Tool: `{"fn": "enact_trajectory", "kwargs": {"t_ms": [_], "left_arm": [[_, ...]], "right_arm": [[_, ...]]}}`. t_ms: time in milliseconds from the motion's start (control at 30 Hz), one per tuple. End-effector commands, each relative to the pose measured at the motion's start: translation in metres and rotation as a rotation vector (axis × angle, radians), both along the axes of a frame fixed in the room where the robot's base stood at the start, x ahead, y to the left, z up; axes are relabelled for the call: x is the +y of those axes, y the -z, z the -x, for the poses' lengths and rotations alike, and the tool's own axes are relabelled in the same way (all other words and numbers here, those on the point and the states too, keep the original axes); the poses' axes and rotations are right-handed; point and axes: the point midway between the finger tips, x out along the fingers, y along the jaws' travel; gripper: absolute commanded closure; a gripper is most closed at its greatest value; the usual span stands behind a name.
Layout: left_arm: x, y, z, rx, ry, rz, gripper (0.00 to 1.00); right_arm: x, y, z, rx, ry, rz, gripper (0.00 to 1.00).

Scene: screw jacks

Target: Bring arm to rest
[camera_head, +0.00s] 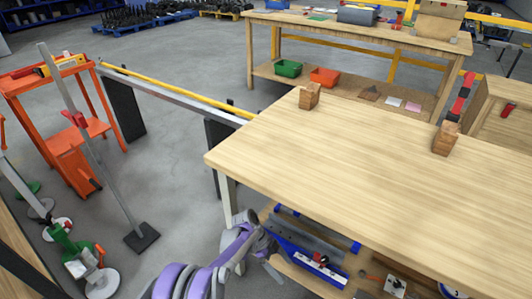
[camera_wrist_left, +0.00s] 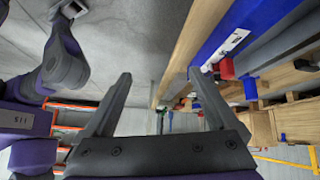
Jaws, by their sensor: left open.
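My left arm, purple and grey, comes up from the bottom of the head view. Its gripper (camera_head: 266,250) is beside the front left corner of the wooden workbench (camera_head: 370,160), level with the lower shelf and partly hidden by my own wrist. In the left wrist view the two grey fingers (camera_wrist_left: 160,76) stand wide apart with nothing between them. A blue rail (camera_wrist_left: 245,25) and the bench's wooden edge lie to their right. My right gripper is not in view.
Two wooden blocks (camera_head: 309,96) (camera_head: 445,138) stand on the otherwise bare benchtop. A blue-framed unit (camera_head: 305,260) is below it. An orange cart (camera_head: 70,130), a grey post (camera_head: 90,150) and green-and-grey round-based stands (camera_head: 75,250) are at the left. Grey floor between them is open.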

Motion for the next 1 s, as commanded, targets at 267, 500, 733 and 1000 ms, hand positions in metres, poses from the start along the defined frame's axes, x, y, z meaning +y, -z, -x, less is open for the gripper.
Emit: {"fn": "enact_trajectory", "kwargs": {"t_ms": [267, 500, 733, 1000], "left_arm": [[0.049, -0.087, 0.016, 0.057, -0.353, -0.202, 0.08], [0.101, -0.154, 0.059, 0.089, -0.737, -0.357, 0.08], [0.149, -0.196, 0.12, 0.101, -1.113, -0.441, 0.08], [0.196, -0.213, 0.2, 0.098, -1.535, -0.453, 0.08]], "right_arm": [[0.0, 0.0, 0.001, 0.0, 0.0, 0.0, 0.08], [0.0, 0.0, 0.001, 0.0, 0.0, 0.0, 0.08], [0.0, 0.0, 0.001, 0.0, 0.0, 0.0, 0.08], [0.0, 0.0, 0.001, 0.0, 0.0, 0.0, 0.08]]}}
